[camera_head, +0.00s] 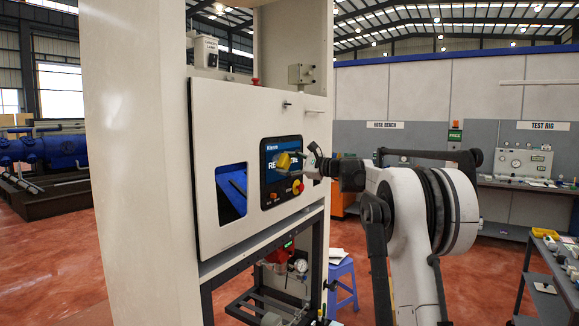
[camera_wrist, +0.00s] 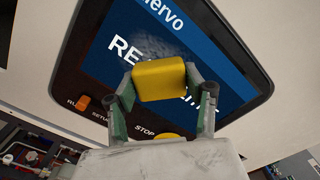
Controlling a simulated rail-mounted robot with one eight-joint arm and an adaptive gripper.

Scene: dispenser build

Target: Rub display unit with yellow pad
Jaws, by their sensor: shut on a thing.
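The display unit (camera_head: 268,172) is a dark panel with a blue screen on the white cabinet front. In the wrist view the display unit (camera_wrist: 100,75) fills the upper part, with white lettering and a greyish smudge on the screen. My gripper (camera_head: 290,160) is in front of the screen; in the wrist view my gripper (camera_wrist: 160,88) is shut on the yellow pad (camera_wrist: 160,79). The yellow pad (camera_head: 283,161) covers part of the lettering. I cannot tell whether the pad touches the screen.
Below the screen are an orange switch (camera_wrist: 82,101) and a yellow-and-red stop button (camera_head: 298,187). A blue-lined opening (camera_head: 231,192) lies left of the display. A metal frame with gauges (camera_head: 301,265) stands below. A bench with small parts (camera_head: 555,275) is at right.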

